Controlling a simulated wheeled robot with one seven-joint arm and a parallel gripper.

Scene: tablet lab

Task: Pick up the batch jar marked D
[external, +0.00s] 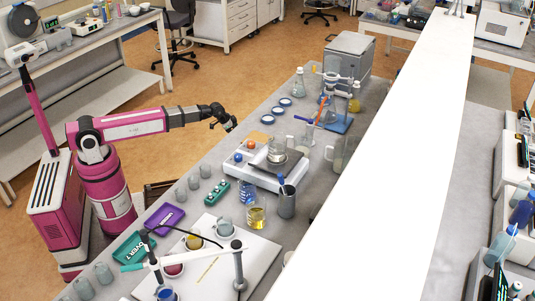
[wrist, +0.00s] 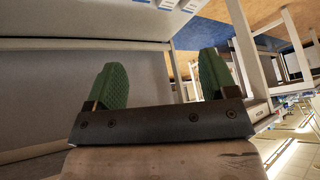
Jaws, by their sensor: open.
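Several small clear jars stand along the bench's front edge in the external view. One group includes a jar (external: 181,195), and another group nearer the camera includes a jar (external: 103,273). Their marks are too small to read, so I cannot tell which is D. My gripper (external: 230,123) is above the bench's front edge, beyond and to the right of the first group, and touches no jar. In the wrist view my gripper (wrist: 155,85) has its two green fingers wide apart with nothing between them. No jar shows in that view.
A purple tray (external: 164,230) and a green tray (external: 120,247) lie between the jar groups. A green rack (external: 217,192), a white balance-like device (external: 251,177) and a beaker of yellow liquid (external: 257,218) stand further in. A wide white beam (external: 420,130) hides part of the bench.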

